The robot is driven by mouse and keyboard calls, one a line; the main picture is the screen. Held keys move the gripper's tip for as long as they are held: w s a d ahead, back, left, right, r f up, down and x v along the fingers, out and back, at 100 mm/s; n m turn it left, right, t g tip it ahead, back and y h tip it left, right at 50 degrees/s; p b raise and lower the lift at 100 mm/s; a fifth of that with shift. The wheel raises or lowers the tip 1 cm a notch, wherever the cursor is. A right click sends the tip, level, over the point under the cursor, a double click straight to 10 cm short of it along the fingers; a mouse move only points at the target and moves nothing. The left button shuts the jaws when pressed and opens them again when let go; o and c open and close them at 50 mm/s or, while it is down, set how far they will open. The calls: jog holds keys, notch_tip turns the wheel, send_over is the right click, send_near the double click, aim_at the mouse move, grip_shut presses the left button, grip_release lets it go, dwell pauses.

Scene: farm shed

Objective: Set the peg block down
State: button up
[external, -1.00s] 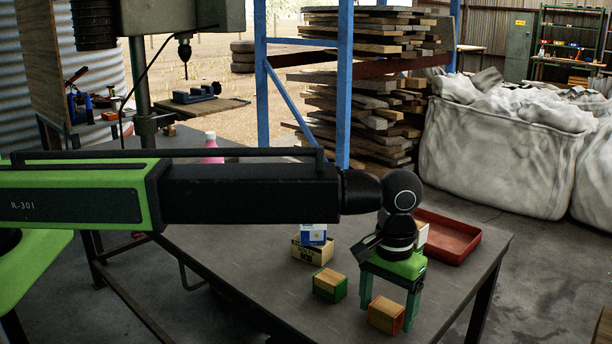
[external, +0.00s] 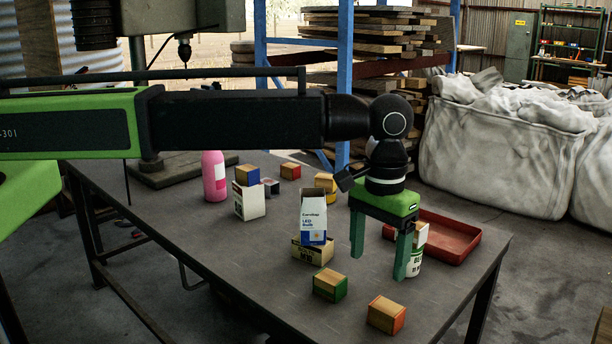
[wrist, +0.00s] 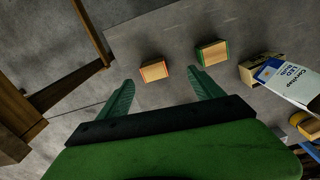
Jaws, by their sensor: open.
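A small wooden block with orange sides (external: 386,315), apparently the peg block, rests flat on the grey table near its front edge. It also shows in the wrist view (wrist: 154,71), ahead of and between my fingertips. My gripper (external: 380,262) hangs above and behind the block with its green fingers apart and empty. The fingers also show spread in the wrist view (wrist: 166,85). Nothing touches the block except the table. A similar block with green sides (external: 330,286) sits to its left, also seen in the wrist view (wrist: 212,54).
An LED bulb box (external: 313,218) stands on a cream box (external: 312,252) left of my gripper. A white bottle (external: 414,262) is right behind a finger, with a red tray (external: 455,238) beyond. A pink bottle (external: 214,176) and several blocks stand farther back.

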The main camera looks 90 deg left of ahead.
jog(key=s+a+m, duration=0.1)
jog(key=s+m, duration=0.7)
jog(key=s, duration=1.4)
